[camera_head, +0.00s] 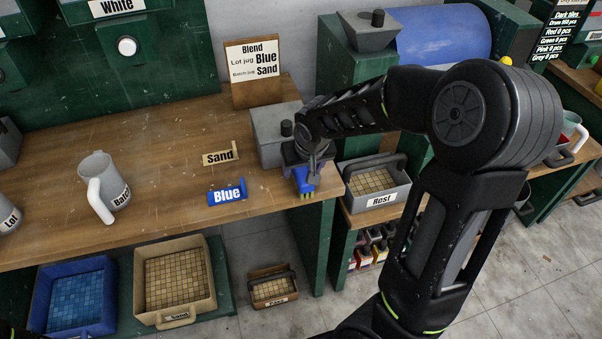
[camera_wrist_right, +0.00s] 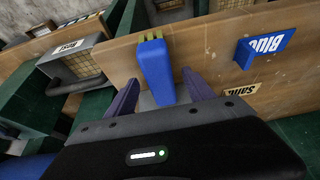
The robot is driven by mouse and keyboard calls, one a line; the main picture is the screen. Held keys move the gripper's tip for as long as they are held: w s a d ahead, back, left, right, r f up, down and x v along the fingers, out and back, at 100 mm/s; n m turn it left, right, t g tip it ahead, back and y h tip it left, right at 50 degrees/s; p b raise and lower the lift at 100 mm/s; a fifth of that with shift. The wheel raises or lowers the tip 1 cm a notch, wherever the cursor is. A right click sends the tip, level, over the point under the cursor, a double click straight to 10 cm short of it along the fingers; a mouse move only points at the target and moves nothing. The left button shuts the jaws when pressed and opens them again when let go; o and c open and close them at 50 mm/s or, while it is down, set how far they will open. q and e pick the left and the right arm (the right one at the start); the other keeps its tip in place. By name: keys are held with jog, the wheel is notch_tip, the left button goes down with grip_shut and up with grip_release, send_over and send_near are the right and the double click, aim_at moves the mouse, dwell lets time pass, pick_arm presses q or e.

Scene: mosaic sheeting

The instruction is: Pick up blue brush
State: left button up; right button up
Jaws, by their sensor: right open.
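The blue brush (camera_head: 306,181) is at the right end of the wooden bench, just below my right gripper (camera_head: 306,163) in the head view. In the right wrist view the brush (camera_wrist_right: 157,69) has a blue body and yellowish bristles. There, the two dark fingers of my right gripper (camera_wrist_right: 160,92) are open, one on each side of the brush. I cannot tell whether either finger touches it.
A blue sign (camera_head: 227,192) and a sand sign (camera_head: 220,155) stand on the wooden bench (camera_head: 160,198). A grey box (camera_head: 270,135) is close behind the gripper. A grey jug (camera_head: 112,185) is to the left. A tray marked Rest (camera_head: 381,199) is to the right.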

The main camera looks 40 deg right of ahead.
aim_at(302, 170)
jog(key=x, duration=0.4)
jog(key=shift+r, duration=0.1)
dwell(0.9)
grip_shut()
dwell(0.6)
